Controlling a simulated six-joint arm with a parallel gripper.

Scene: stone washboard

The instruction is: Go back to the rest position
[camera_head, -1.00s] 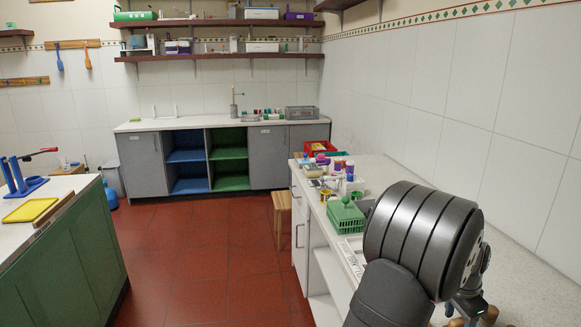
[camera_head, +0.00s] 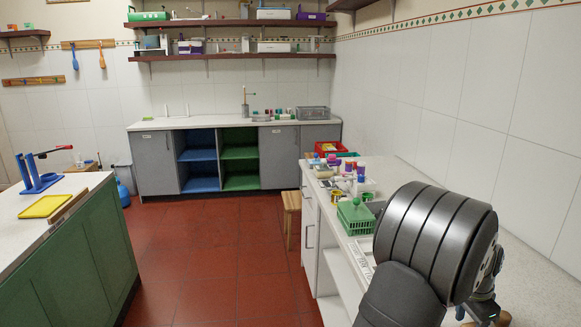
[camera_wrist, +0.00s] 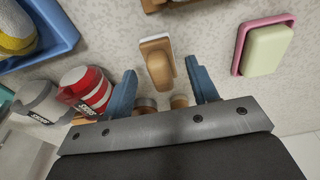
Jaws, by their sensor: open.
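My gripper (camera_wrist: 160,67) shows in the wrist view with its two blue fingers spread apart. A wooden-handled block (camera_wrist: 157,62) with a pale end lies on the speckled worktop between the fingertips in the picture. I cannot tell how far below the fingers it is; nothing looks gripped. In the head view, my dark arm fills the lower right over the right-hand counter, and it hides most of the gripper.
A green basket (camera_head: 356,217) stands on the counter left of my arm. A wooden stool (camera_head: 291,203) stands beside it.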

